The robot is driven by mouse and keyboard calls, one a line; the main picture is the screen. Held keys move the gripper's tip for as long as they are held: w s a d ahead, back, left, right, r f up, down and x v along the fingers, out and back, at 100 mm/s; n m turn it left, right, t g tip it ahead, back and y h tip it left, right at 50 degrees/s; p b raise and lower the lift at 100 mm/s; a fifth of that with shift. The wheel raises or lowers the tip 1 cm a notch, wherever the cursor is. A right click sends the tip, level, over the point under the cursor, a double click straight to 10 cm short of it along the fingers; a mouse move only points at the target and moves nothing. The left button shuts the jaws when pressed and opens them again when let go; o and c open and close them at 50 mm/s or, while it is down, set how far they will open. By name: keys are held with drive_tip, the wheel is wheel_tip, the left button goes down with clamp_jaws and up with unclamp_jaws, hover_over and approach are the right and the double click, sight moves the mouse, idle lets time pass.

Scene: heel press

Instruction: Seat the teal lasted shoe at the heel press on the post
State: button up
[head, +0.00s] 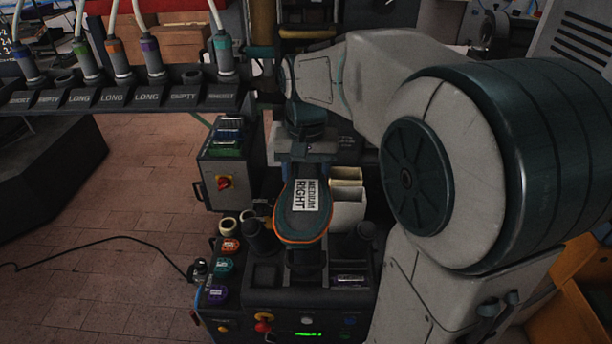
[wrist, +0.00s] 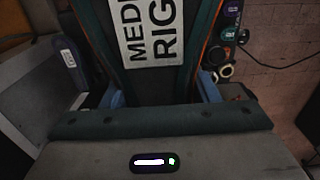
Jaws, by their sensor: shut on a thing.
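The teal lasted shoe (head: 303,222) shows sole up in the head view, with an orange edge and a white "MEDIUM RIGHT" label. Its rounded end points towards the bottom of the picture. My gripper (head: 303,165) is shut on the shoe's far end. In the wrist view, the blue fingers of my gripper (wrist: 161,92) flank the shoe (wrist: 200,50). A dark block shows under the shoe's near end. Whether the shoe touches it, I cannot tell.
Orange, teal and purple buttons (head: 221,268) line the press's left side. A rack (head: 110,97) with several hosed tools spans the upper left. A grey control box (head: 228,165) and pale bins (head: 347,205) stand close to the shoe. The left floor is mostly clear, with a black cable.

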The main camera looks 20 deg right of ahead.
drive_tip(key=shift+f, duration=0.25)
drive_tip(key=o, duration=1.3)
drive_tip(key=shift+c, duration=0.2)
drive_tip(key=shift+f, duration=0.1)
wheel_tip(320, 180, up, 14)
